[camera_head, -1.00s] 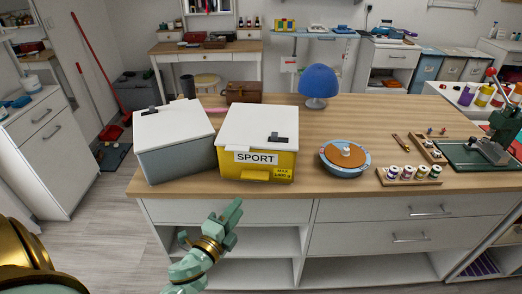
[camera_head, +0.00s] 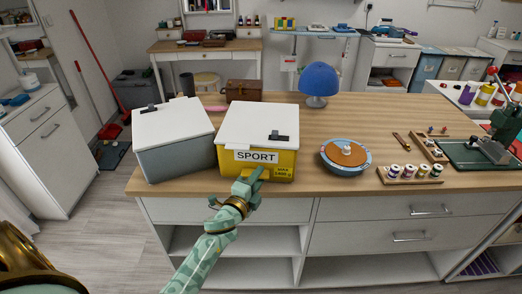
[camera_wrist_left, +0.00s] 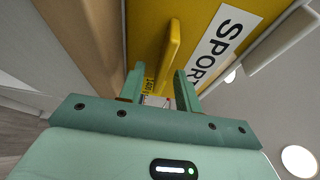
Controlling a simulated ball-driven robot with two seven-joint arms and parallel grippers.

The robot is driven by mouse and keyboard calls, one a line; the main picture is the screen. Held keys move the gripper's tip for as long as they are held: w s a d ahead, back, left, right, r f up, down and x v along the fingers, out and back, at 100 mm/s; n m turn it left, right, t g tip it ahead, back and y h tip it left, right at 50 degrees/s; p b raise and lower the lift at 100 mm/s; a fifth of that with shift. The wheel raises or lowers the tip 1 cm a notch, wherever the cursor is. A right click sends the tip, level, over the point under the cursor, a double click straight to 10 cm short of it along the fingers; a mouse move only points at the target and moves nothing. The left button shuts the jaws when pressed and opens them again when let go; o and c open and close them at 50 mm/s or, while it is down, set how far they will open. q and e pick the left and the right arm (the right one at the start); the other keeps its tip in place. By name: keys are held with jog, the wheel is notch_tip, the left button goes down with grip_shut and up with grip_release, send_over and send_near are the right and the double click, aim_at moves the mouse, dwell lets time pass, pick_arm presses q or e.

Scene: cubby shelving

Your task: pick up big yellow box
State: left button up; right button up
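The big yellow box (camera_head: 258,122) stands upright on the wooden counter, with a white lid, a dark latch and a SPORT label on its front. In the left wrist view its yellow front (camera_wrist_left: 150,28) fills the upper middle. A yellow handle (camera_wrist_left: 172,48) sticks out from it. My left gripper (camera_head: 251,175) is at the lower front of the box, in front of the handle. In the wrist view its two fingers (camera_wrist_left: 160,85) are apart, with the handle's near end lined up between them. Contact cannot be told. My right gripper is out of view.
A grey box with a white lid (camera_head: 172,122) stands close left of the yellow box. A blue round turntable (camera_head: 346,158), a blue lamp (camera_head: 319,82) and a brown case (camera_head: 243,91) share the counter (camera_head: 400,120). Drawers and open cubbies (camera_head: 275,240) lie below its front edge.

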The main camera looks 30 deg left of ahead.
pick_arm(q)
grip_shut()
dwell(1.3)
